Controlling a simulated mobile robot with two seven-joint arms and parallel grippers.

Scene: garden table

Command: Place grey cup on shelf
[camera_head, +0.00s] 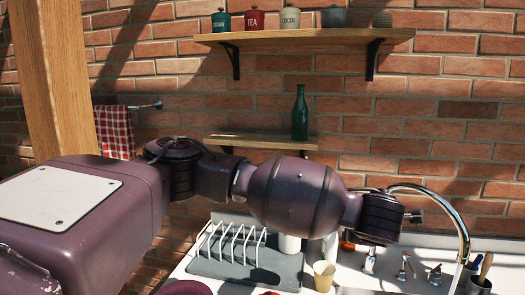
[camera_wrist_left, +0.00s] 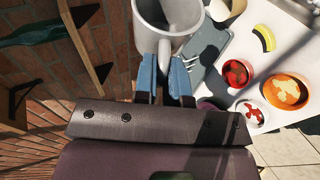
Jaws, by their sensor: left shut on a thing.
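The grey cup (camera_wrist_left: 149,28) is at the top of the left wrist view, its open mouth towards the camera. My left gripper (camera_wrist_left: 167,75) is shut on the cup's handle with its blue fingers, and the cup is up in the air. In the head view my left arm crosses the middle, and its gripper and the cup cannot be made out there. The lower wooden shelf (camera_head: 235,139) on the brick wall carries a green bottle (camera_head: 300,115) at its right end; its left part is bare. The upper shelf (camera_head: 290,38) holds several canisters. My right gripper is not in view.
Below is a white counter with a dish rack (camera_head: 238,243), a tan cup (camera_head: 324,274) and a curved tap (camera_head: 462,225). Bowls with food, one orange (camera_wrist_left: 287,91), show in the left wrist view. A checked towel (camera_head: 114,132) hangs at left.

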